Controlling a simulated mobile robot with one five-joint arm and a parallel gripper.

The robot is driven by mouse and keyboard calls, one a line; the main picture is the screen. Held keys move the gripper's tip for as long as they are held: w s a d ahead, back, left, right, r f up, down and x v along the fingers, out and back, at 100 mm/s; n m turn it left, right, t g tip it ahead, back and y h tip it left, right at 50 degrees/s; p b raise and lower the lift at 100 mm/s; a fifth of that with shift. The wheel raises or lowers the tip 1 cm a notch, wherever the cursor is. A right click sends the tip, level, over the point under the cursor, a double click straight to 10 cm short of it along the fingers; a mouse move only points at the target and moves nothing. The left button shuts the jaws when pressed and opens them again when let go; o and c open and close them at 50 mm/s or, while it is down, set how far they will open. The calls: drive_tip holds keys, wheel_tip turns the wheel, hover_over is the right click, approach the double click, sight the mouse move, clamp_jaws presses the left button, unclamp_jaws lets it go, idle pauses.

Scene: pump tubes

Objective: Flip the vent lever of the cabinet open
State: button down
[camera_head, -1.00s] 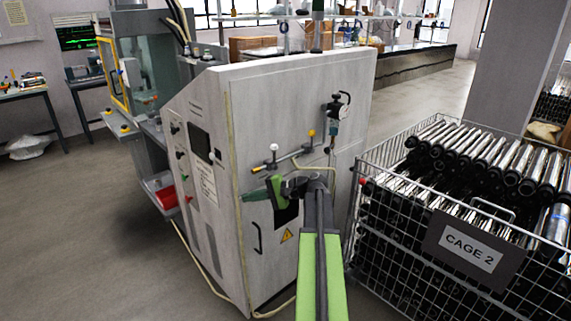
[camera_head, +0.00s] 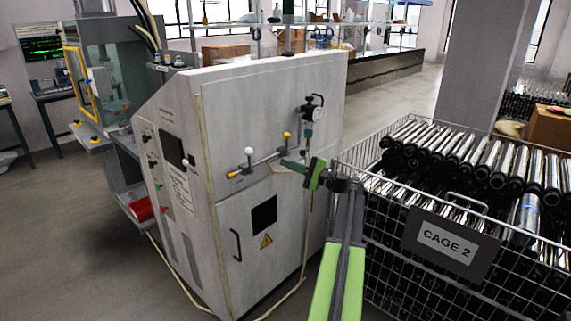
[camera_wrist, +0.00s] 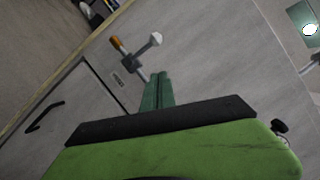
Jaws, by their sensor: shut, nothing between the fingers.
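The cabinet (camera_head: 275,190) is a large grey-white box with a sloped front, in the middle of the head view. On its side runs a short grey pipe with a yellow end, carrying a white-knobbed lever (camera_head: 249,152) and a yellow-knobbed lever (camera_head: 286,138). Which one is the vent lever cannot be told. My green gripper (camera_head: 287,164) is shut and empty, its fingertips appearing just below the yellow-knobbed lever. In the wrist view, the closed fingers (camera_wrist: 158,88) point toward the white knob (camera_wrist: 156,40); the yellow knob is not seen there. Contact cannot be told.
A gauge (camera_head: 310,112) with a hose sits on the cabinet to the right of the levers. A door handle (camera_head: 236,245) and a warning sign are lower down. A wire cage (camera_head: 395,235) of metal tubes stands close on the right. Open floor lies at left.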

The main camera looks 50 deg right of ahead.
sight(249, 160)
drive_tip(key=w+a+r+p, duration=0.2)
drive_tip(key=w+a, duration=0.2)
drive_tip(key=w, duration=0.4)
drive_tip(key=shift+a+r, duration=0.3)
drive_tip(key=shift+a, duration=0.1)
